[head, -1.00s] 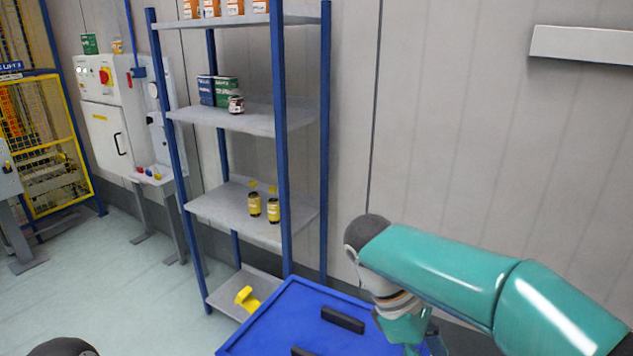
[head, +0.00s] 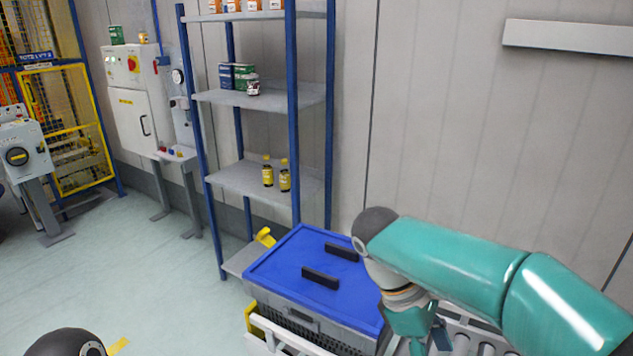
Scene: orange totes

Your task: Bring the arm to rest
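My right arm (head: 455,255) comes in from the right in the head view. Its teal link runs left to a dark-capped joint, then the arm bends down past the right side of a blue-lidded container. Its lower end leaves the picture at the bottom, and I cannot make out the gripper there. Of my left side, only a dark rounded part (head: 68,343) shows at the bottom left corner. The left gripper is out of view.
The blue lid (head: 285,265) with two dark handles covers a grey container close to my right arm. Behind it stands a blue-posted shelf (head: 240,98) with boxes, a jar and two yellow-labelled bottles (head: 285,176). Open floor (head: 150,270) lies at the left.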

